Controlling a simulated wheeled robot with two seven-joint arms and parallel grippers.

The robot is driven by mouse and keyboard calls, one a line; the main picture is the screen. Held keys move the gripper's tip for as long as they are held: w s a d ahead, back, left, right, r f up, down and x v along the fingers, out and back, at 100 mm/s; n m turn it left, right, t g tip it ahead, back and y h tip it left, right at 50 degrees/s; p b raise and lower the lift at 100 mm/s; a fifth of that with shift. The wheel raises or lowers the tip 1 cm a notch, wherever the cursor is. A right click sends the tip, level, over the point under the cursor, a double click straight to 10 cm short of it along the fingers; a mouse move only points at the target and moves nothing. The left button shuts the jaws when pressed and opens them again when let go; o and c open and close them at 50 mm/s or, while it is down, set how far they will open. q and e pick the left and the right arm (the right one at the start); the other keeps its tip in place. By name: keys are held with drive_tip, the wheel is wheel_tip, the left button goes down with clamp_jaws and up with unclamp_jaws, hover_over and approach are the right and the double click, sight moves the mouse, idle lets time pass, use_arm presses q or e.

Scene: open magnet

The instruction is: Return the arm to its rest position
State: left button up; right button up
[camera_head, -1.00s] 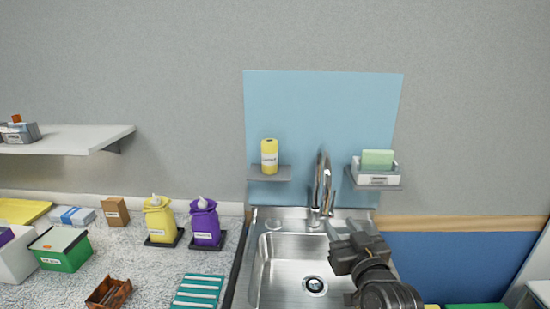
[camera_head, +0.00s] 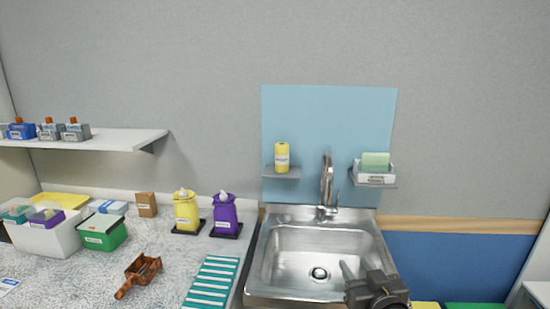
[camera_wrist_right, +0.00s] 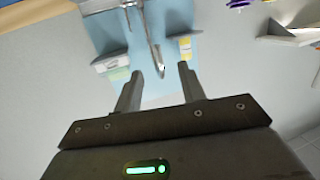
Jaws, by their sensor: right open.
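My right gripper (camera_head: 352,280) shows at the lower right of the head view, over the right front part of the steel sink (camera_head: 290,262). In the right wrist view its two fingers (camera_wrist_right: 157,88) stand apart with nothing between them. The faucet (camera_head: 327,188) rises behind the sink, and it also shows past the fingers in the right wrist view (camera_wrist_right: 155,45). My left gripper is in neither view.
A yellow bottle (camera_head: 282,157) and a white box with a green sponge (camera_head: 375,170) sit on small wall shelves. Yellow (camera_head: 187,212) and purple (camera_head: 225,214) dispensers, a green bin (camera_head: 103,232), a brown wooden holder (camera_head: 139,272) and a teal striped mat (camera_head: 212,283) are on the counter left of the sink.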

drive_tip(key=s+d+f+g, duration=0.1)
drive_tip(key=s+f+g, duration=0.2)
drive_tip(key=s+f, duration=0.35)
drive_tip(key=s+d+f+g, duration=0.1)
drive_tip(key=s+f+g, duration=0.25)
drive_tip(key=f, duration=0.65)
drive_tip(key=s+d+f+g+h, duration=0.1)
drive_tip(key=s+d+f+g, duration=0.15)
drive_tip(key=s+f, duration=0.55)
drive_tip(key=s+d+f+g+h, duration=0.15)
drive_tip(key=s+f+g, duration=0.25)
drive_tip(key=s, duration=0.8)
wheel_tip(320, 180, down, 24)
drive_tip(key=g, duration=0.1)
drive_tip(key=s+d+f+n+g, duration=0.1)
drive_tip(key=s+d+f, duration=0.2)
drive_tip(key=s+f, duration=1.4)
drive_tip(key=shift+s+f, duration=0.15)
drive_tip(key=shift+f, duration=0.15)
drive_tip(key=shift+d+y, duration=0.1)
drive_tip(key=shift+y, duration=0.15)
